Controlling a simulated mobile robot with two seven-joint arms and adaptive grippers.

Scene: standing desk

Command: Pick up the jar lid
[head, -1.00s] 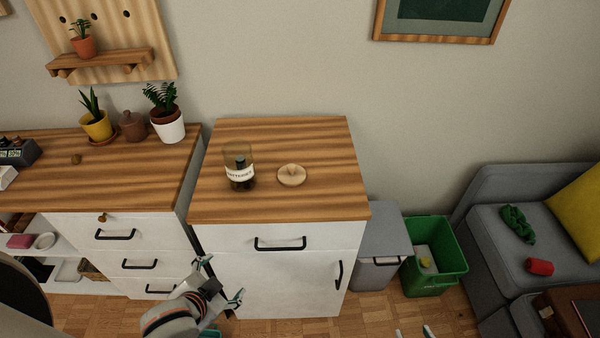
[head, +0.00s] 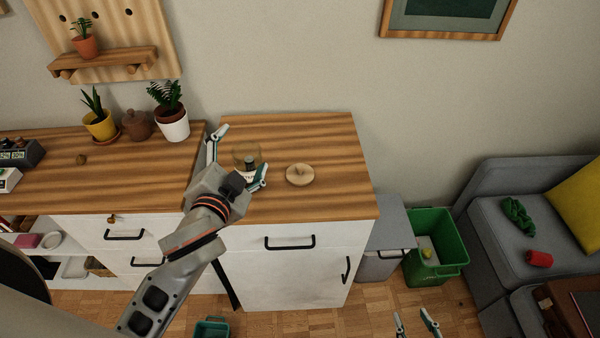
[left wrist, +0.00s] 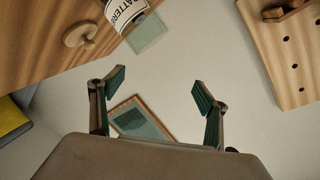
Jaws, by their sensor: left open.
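The jar lid (head: 300,175) is a round, pale wooden disc with a small knob. It lies flat on the wooden top of the right cabinet, right of the glass jar (head: 246,176) labelled "BATTERIES". My left gripper (head: 243,151) is open, in front of the jar in the head view and partly hiding it, left of the lid and apart from it. In the left wrist view the lid (left wrist: 80,33) and the jar (left wrist: 122,12) show at the upper left, and nothing is between the open fingers (left wrist: 160,88). My right gripper (head: 413,318) shows only fingertips, spread apart, at the bottom edge.
The right cabinet top (head: 330,140) is clear around the lid. A left cabinet (head: 150,175) holds plants, including a white-potted one (head: 172,122). A grey bin (head: 385,240) and a green bin (head: 435,245) stand right of the cabinet, before a sofa (head: 500,230).

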